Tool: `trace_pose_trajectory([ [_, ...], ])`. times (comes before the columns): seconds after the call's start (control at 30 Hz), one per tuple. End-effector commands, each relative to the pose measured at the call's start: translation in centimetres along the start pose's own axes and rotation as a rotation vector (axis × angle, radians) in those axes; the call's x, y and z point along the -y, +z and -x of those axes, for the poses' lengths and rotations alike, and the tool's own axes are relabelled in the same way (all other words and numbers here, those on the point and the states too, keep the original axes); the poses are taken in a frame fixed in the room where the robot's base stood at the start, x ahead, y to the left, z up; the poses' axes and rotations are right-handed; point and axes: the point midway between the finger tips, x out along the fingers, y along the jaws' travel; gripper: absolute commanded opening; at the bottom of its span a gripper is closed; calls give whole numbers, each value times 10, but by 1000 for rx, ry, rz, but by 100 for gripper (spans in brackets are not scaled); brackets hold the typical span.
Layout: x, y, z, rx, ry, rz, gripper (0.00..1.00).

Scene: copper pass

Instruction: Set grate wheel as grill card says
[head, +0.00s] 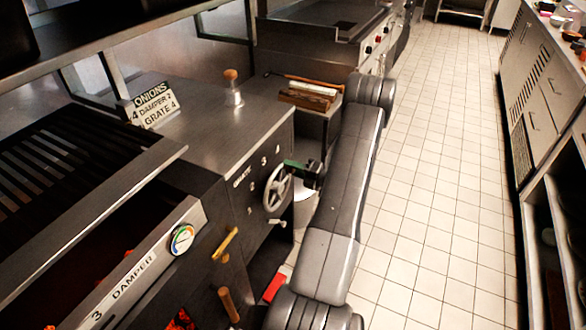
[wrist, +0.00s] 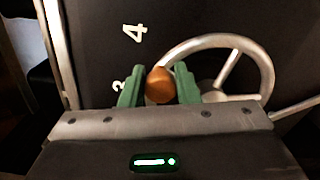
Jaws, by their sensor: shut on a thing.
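The grate wheel (head: 277,187) is a grey spoked handwheel on the dark front panel, beside the GRATE label and a ring of numbers. It also shows in the wrist view (wrist: 262,70). My gripper (head: 294,166) is at the wheel's upper right. In the wrist view my green fingers (wrist: 158,70) are shut on the wheel's orange-brown knob (wrist: 159,87), with the marks 4 (wrist: 134,32) and 3 (wrist: 118,86) to its left. I see no clear pointer on the wheel.
The damper plate (head: 128,282) with a coloured dial (head: 182,240) is at lower left, beside the barred grill (head: 50,165). A wooden-topped metal weight (head: 232,88) and a wooden box (head: 310,95) stand on the steel counter. The tiled aisle (head: 430,170) at right is clear.

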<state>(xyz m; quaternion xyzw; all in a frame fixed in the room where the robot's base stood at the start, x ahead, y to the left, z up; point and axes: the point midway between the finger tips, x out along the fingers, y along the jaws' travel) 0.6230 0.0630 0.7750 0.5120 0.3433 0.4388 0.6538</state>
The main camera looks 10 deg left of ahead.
Motion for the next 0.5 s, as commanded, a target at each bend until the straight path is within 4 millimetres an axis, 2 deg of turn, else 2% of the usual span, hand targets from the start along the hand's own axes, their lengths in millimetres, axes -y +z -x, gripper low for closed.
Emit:
trace_pose_trajectory([
  [0.5,4,6,0,2,2,-84,0],
])
